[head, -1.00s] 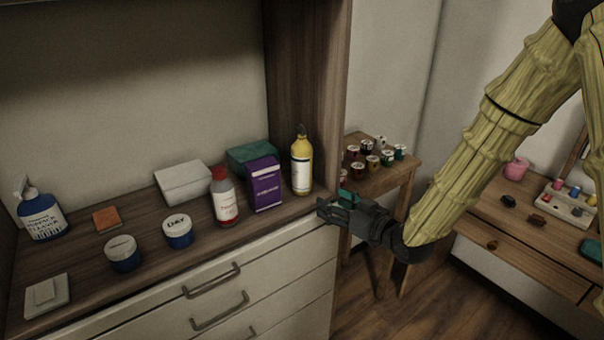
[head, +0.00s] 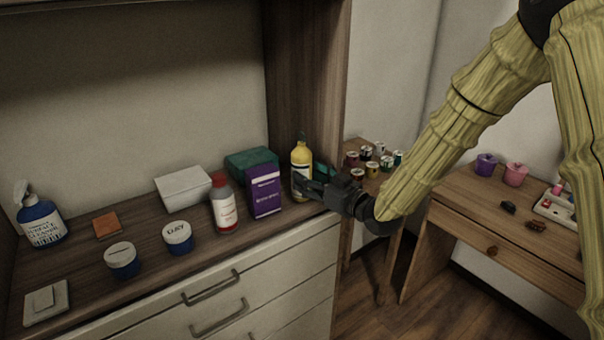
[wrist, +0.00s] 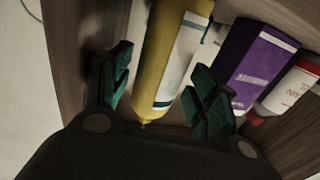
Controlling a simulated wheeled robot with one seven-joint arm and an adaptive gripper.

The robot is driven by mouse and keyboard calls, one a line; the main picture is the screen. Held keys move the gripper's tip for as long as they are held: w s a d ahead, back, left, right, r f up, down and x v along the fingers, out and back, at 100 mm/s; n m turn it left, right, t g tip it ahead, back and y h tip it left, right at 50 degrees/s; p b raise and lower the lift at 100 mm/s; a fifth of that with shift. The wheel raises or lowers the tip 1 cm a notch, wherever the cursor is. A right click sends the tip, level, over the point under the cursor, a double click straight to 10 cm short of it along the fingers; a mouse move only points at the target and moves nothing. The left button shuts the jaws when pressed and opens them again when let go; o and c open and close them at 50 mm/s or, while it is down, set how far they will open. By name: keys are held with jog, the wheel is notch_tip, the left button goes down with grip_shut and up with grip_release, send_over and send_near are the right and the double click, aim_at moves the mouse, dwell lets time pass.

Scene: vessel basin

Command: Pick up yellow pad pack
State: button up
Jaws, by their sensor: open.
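I see no pack that is clearly a yellow pad pack. The one clearly yellow thing is a bottle (head: 301,153) with a white label, upright at the right end of the dresser top; the wrist view shows it too (wrist: 158,60). My gripper (head: 311,180) is open at this bottle. A flat orange-brown square (head: 107,224) lies at the left of the dresser.
A purple box (head: 264,193) and a red-capped white bottle (head: 224,205) stand close left of the yellow bottle. A green box (head: 250,160) is behind. A wooden side panel (head: 310,80) rises behind my gripper. Small jars stand on a stool (head: 372,184).

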aim_at(309, 164)
jog(key=shift+x, duration=1.75)
jog(key=shift+c, duration=0.4)
jog(key=c, duration=0.7)
jog(key=shift+r, duration=1.8)
jog(key=s, duration=0.5)
jog(key=s+r+b, duration=0.1)
jog(key=s, duration=0.4)
jog(key=s+b, duration=0.1)
jog(key=s, duration=0.5)
jog(key=shift+d+r, duration=0.2)
jog(key=shift+d, duration=0.15)
